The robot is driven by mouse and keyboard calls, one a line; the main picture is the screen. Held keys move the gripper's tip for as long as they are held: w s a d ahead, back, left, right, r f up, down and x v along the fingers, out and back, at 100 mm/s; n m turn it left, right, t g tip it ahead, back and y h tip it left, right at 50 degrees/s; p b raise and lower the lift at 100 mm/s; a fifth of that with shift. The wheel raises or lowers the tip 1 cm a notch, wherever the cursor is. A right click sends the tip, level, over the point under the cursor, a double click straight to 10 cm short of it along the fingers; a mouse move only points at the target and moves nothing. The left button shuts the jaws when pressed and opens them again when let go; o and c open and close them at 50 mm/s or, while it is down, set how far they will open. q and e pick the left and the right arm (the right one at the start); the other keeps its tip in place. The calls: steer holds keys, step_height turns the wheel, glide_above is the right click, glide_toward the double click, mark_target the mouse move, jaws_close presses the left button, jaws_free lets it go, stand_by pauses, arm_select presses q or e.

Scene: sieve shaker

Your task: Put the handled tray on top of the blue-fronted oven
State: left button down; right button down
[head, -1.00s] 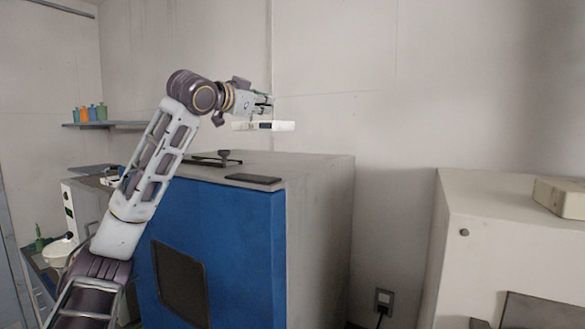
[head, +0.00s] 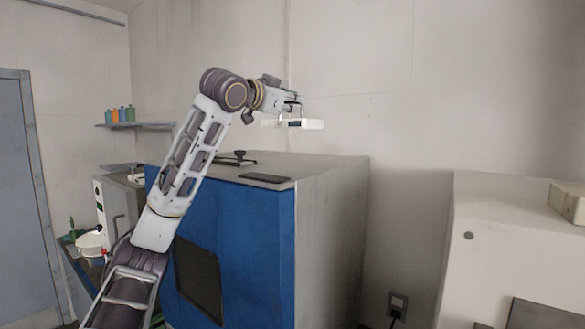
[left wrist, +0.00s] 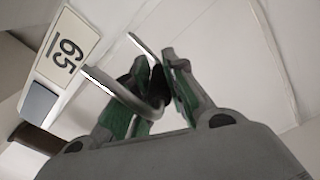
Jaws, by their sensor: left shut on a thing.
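The handled tray (head: 312,124) is a flat white piece with a dark mark on its near side, held roughly level in the head view. My left gripper (head: 292,101) is shut on its handle (left wrist: 118,92), a bent grey bar between the green-padded fingers (left wrist: 158,85) in the left wrist view. The blue-fronted oven (head: 257,240) stands below, with a grey top (head: 325,168). The tray appears above the oven's top with a visible gap; how far back it is over the top is hard to tell. My right gripper is not in view.
A dark flat plate (head: 264,178) and a black fitting (head: 236,159) are on the oven's top. A white cabinet (head: 500,245) stands to the right with a box (head: 568,201) on it. A shelf with small bottles (head: 120,114) is at the left. A label reading 65 (left wrist: 68,48) shows in the wrist view.

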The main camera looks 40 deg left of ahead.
mark_target(292, 124)
arm_select(q)
steer(key=shift+d, duration=0.1)
steer(key=shift+f, duration=3.1)
steer(key=shift+f, duration=0.6)
steer(key=shift+f+b, duration=0.8)
steer(key=shift+f, duration=0.5)
steer(key=c, duration=1.4)
jaws_free()
steer(key=shift+f, duration=0.1)
steer(key=shift+c, duration=0.2)
